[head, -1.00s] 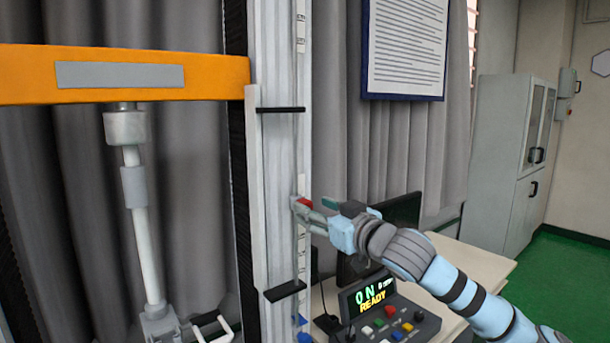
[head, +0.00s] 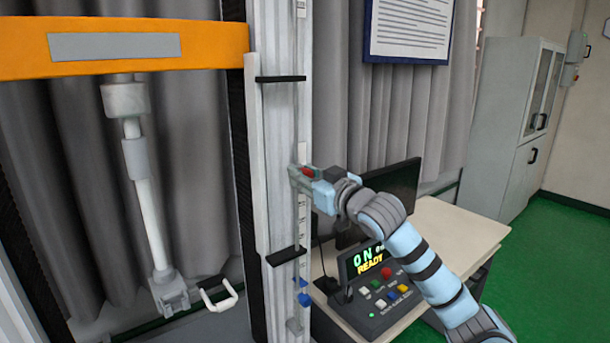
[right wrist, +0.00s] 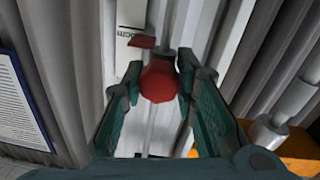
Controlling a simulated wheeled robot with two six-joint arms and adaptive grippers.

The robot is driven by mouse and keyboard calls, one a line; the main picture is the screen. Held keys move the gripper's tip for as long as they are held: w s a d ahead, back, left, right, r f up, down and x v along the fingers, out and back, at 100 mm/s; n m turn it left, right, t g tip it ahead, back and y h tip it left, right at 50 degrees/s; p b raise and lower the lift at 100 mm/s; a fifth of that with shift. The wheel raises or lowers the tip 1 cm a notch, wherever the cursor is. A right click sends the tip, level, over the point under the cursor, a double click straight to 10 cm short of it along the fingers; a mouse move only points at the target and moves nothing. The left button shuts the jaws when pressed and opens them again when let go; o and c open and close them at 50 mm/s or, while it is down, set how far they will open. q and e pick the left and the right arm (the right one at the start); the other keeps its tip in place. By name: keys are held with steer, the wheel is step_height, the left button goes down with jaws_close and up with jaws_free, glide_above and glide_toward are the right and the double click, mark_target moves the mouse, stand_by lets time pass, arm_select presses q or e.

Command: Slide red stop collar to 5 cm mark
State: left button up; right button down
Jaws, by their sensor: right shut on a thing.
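The red stop collar (head: 308,171) is on the thin vertical rod at the right side of the grey column (head: 276,130), between two black brackets. My right gripper (head: 299,178) is shut on it and hides most of it in the head view. In the right wrist view the red knob of the collar (right wrist: 159,82) lies between the teal fingers of the gripper (right wrist: 158,76), with a small red tab above it. A pale marked strip (head: 302,212) runs along the rod. Its graduations are too small to read, so the 5 cm mark cannot be made out. My left gripper is out of view.
An upper black bracket (head: 281,79) and a lower one (head: 286,256) stick out from the column. A blue part (head: 304,299) sits low on the rod. A control box (head: 378,285) reading READY and a dark monitor (head: 392,190) stand on the table (head: 455,225) at right.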

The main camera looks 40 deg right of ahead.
step_height(320, 180, down, 15)
steer(key=b, duration=0.9)
steer(key=shift+b, duration=0.3)
steer(key=c, duration=1.2)
jaws_free()
steer(key=shift+c, duration=0.2)
step_height(320, 180, up, 10)
steer(key=shift+d, duration=0.1)
